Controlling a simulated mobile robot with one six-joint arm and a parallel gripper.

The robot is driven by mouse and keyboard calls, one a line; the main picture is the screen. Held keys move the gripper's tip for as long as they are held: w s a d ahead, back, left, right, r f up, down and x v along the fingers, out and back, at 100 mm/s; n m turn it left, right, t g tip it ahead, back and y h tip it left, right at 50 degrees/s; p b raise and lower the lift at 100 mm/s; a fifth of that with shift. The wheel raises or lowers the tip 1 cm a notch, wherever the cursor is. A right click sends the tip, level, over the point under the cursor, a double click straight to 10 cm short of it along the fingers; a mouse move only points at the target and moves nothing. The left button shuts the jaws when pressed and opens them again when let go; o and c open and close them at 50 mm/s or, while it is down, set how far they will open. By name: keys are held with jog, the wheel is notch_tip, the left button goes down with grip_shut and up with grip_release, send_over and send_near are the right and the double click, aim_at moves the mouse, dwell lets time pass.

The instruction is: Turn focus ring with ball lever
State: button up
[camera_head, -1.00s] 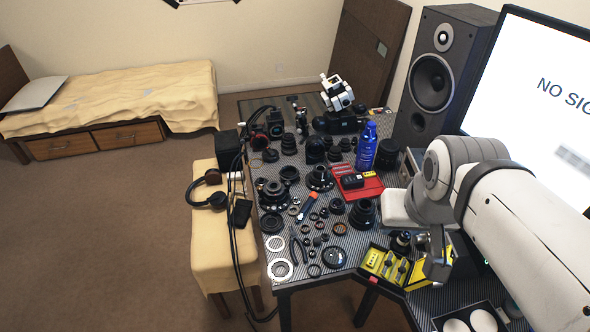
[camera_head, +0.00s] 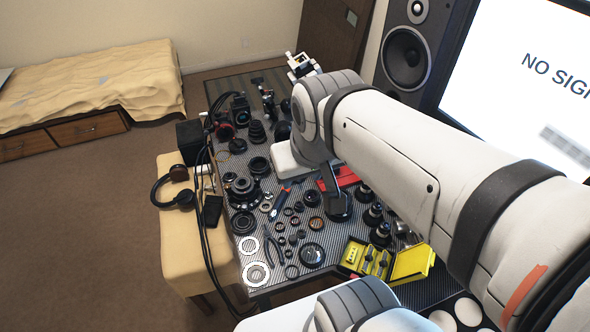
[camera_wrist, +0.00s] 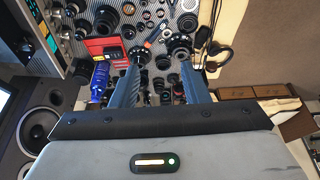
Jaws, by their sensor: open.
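My gripper (camera_wrist: 160,64) is open and empty; its two blue-grey fingers reach over the crowded bench. I cannot make out a ball lever on either, nor whether a fingertip touches one.
Lens barrels and loose rings crowd the bench. A red case (camera_wrist: 104,46) and blue bottle (camera_wrist: 100,80) stand on the left in the wrist view. A yellow box (camera_head: 366,258) is at the front, a speaker (camera_head: 403,58) behind. Headphones (camera_head: 178,190) lie on the bench seat.

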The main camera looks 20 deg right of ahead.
jog(key=w+d+f+m+y+b, duration=0.1)
jog(key=w+f+m+b, duration=0.15)
jog(key=w+f, duration=0.55)
jog(key=w+f+m+b, duration=0.1)
jog(key=w+f+b, duration=0.3)
jog(key=w+f, duration=0.5)
jog(key=w+d+f+m+b, duration=0.1)
jog(key=w+d+f+b, duration=0.1)
jog(key=w+f, duration=0.3)
jog(key=w+d+f+m+h+b, duration=0.1)
jog(key=w+d+f+b, duration=0.2)
jog(key=f, duration=0.9)
jog(key=w+d+f+m+t+b, duration=0.1)
jog(key=w+d+f+b, duration=0.1)
jog(key=w+d+f, duration=0.3)
jog(key=shift+w+d+f+m+h+b, duration=0.15)
jog(key=shift+w+f, duration=0.15)
jog(key=shift+f, duration=0.45)
jog(key=shift+w+d+f+m+h+b, duration=0.1)
jog(key=shift+w+f, duration=0.25)
jog(key=shift+f, duration=0.35)
jog(key=shift+w+d+f+m+h+b, duration=0.15)
jog(key=shift+w+f, duration=0.15)
jog(key=shift+f, duration=0.45)
jog(key=shift+c, duration=0.2)
grip_shut()
